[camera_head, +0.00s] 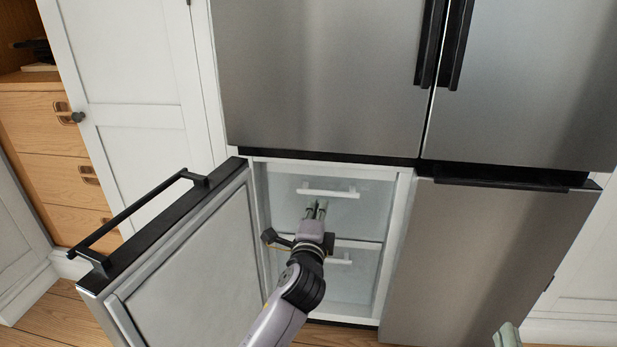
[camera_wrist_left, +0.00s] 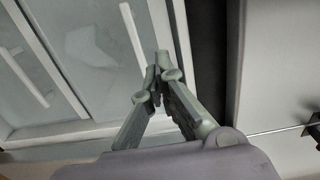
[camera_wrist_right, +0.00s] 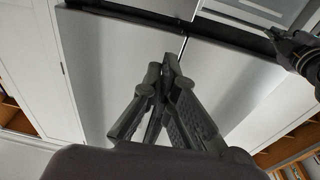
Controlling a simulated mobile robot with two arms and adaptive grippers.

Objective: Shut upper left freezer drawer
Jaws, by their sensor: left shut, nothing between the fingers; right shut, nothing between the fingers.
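The upper left freezer drawer (camera_head: 350,205) is a pale translucent front with a white bar handle (camera_head: 328,190), inside the lower left freezer compartment. It looks roughly level with the lower drawer; any small gap is hard to judge. My left gripper (camera_head: 317,206) is shut and empty, its fingertips in front of the upper drawer, just below the handle; whether they touch it I cannot tell. Its closed fingers (camera_wrist_left: 158,75) show in the left wrist view beside a white handle (camera_wrist_left: 132,32). My right gripper (camera_head: 507,335) is shut and empty, low at the right edge.
The left freezer door (camera_head: 190,265) stands wide open to the left, with a black handle (camera_head: 130,222). The lower drawer's handle (camera_head: 338,259) is partly behind my left arm. The right freezer door (camera_head: 480,265) and upper fridge doors (camera_head: 320,80) are closed.

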